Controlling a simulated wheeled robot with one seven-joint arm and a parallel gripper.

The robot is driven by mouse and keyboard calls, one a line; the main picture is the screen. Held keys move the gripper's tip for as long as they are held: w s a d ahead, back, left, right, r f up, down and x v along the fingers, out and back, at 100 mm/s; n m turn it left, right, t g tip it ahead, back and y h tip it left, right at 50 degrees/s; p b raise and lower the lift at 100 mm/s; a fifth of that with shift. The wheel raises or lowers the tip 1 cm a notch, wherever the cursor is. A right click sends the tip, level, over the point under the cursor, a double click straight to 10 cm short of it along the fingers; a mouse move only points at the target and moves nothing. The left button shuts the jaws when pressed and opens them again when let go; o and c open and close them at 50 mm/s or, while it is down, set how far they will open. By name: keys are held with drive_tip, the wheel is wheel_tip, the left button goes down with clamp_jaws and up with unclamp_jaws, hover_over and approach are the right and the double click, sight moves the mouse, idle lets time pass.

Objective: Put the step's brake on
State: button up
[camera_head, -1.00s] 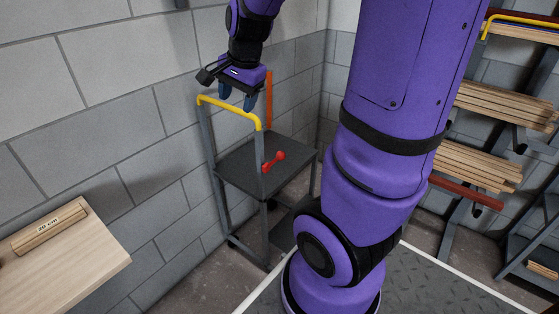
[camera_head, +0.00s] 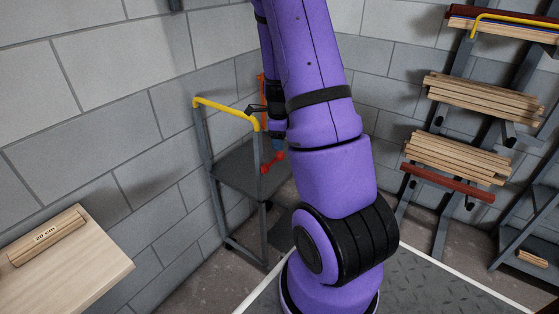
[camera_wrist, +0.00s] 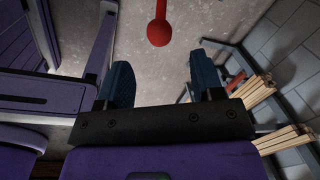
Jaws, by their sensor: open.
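The grey step (camera_head: 240,170) stands in the corner with a yellow handrail (camera_head: 225,106) on its left side. Its red brake lever (camera_head: 268,165) with a ball knob sticks up at the step's near side, partly hidden by my arm. In the wrist view the red knob (camera_wrist: 158,32) and its stem hang just beyond my fingertips, in line with the gap between them. My gripper (camera_wrist: 162,72) is open, with nothing between its blue fingers. In the head view my gripper (camera_head: 277,145) is low beside the lever, mostly hidden behind my arm.
An orange upright bar (camera_head: 262,88) rises behind the step. A wooden table (camera_head: 85,265) with a batten marked 20 cm (camera_head: 47,237) is at the left. A rack holding battens (camera_head: 460,155) stands along the right wall. Block walls close in behind the step.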

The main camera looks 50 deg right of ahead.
sight(280, 160)
drive_tip(key=f, duration=0.6)
drive_tip(key=d+f, duration=0.1)
drive_tip(key=f, duration=0.3)
drive_tip(key=shift+w, duration=0.3)
drive_tip(key=shift+c, duration=0.4)
clamp_jaws()
